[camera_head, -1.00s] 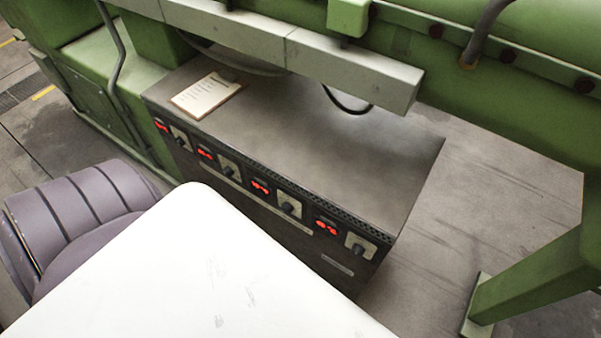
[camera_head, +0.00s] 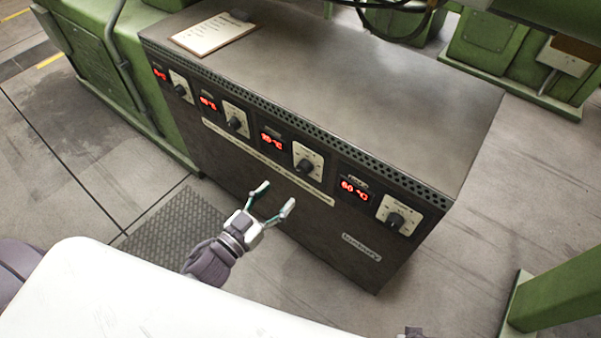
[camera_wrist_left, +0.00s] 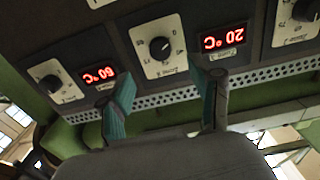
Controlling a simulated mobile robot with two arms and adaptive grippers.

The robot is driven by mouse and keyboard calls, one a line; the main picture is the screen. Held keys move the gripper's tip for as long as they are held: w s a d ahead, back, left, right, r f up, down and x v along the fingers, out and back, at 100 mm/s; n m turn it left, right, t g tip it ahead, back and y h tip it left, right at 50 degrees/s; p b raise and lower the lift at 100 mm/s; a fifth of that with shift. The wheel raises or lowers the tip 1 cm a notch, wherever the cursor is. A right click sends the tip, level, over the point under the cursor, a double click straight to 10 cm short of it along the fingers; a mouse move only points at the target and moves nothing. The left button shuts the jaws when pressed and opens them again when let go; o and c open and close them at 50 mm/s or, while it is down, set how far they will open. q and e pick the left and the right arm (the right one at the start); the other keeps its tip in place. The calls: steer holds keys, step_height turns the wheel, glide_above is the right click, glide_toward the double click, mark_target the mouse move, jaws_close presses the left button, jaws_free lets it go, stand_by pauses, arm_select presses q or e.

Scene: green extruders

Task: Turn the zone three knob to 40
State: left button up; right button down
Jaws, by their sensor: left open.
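The zone three knob (camera_head: 308,162) is a black dial on a white square plate on the front of the dark control cabinet (camera_head: 400,95). It is third from the left, and the red display (camera_head: 272,142) beside it appears to read 20 °C. In the upside-down left wrist view, the same knob (camera_wrist_left: 160,47) is near the top middle, beside the 20 °C display (camera_wrist_left: 223,40). My left gripper (camera_head: 275,198) is open and empty, in front of the cabinet and below and left of this knob, apart from it. Its two fingers (camera_wrist_left: 161,78) show below the knob in the wrist view.
The fourth knob (camera_head: 396,217), beside a 60 °C display (camera_head: 353,190), is to the right. Two more knobs (camera_head: 235,122) (camera_head: 180,89) are to the left. A paper sheet (camera_head: 213,34) lies on the cabinet top. A green machine leg (camera_head: 560,290) stands at right.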

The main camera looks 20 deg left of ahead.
mark_target(301, 171)
arm_select(q)
steer(key=x, duration=0.8)
steer(key=shift+w+f, duration=0.1)
steer(key=shift+w, duration=0.05)
steer(key=shift+w+d, duration=0.3)
steer(key=shift+w, duration=0.35)
arm_select(e)
steer(key=shift+w+r, duration=0.25)
steer(key=shift+r, duration=0.25)
steer(key=shift+w+r, duration=0.2)
steer(key=shift+r, duration=0.3)
arm_select(q)
steer(key=shift+c, duration=0.3)
steer(key=c, duration=1.1)
arm_select(e)
steer(key=shift+s, duration=0.2)
